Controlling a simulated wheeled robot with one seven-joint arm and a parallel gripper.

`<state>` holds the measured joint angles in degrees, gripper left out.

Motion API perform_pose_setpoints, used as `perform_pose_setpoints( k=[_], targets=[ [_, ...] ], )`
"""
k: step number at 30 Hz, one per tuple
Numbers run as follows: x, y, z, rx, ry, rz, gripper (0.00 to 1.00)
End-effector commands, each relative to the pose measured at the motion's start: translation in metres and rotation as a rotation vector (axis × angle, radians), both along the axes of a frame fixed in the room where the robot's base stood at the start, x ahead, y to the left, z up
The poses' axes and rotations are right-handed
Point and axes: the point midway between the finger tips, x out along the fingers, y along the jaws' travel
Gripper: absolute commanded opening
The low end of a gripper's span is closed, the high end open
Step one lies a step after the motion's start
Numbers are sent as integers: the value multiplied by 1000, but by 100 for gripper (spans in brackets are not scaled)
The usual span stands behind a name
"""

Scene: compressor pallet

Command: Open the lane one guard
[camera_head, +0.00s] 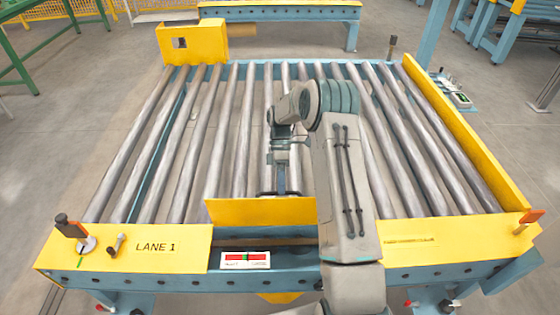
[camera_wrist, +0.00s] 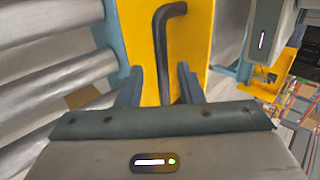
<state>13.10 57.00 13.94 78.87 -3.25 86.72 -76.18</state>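The yellow guard panel (camera_head: 262,212) stands upright at the front middle of the roller bed, beside the plate marked LANE 1 (camera_head: 155,246). A dark bar handle shows at its top edge in the head view. In the wrist view, a black bent handle (camera_wrist: 163,50) lies against the yellow panel (camera_wrist: 190,35). My gripper (camera_head: 280,188) points down at the handle. In the wrist view, its two fingers (camera_wrist: 160,75) are apart, one on each side of the handle, with gaps showing. My arm hides some rollers and the area right of the panel.
A red-and-green indicator (camera_head: 246,260) is on the front rail. A dark lever (camera_head: 70,228) and a small handle (camera_head: 117,243) stand on the left plate. A yellow side rail (camera_head: 460,130) borders the right. A yellow box (camera_head: 193,42) stands at the back left.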

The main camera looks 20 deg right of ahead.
Motion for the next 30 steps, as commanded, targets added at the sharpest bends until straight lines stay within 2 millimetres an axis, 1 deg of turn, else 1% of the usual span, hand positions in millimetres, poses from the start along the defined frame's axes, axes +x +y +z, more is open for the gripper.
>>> perform_pose_setpoints(
  k=[3,9,15,18,24,30],
  targets=[
    [16,-3,17,0,-4,1,34],
    [40,-8,44,0,-3,2,34],
    [59,-12,65,1,-1,3,34],
    [66,-13,72,2,-1,4,34],
    [73,-15,81,1,1,4,34],
    [74,-15,83,1,1,4,34]
  ],
)
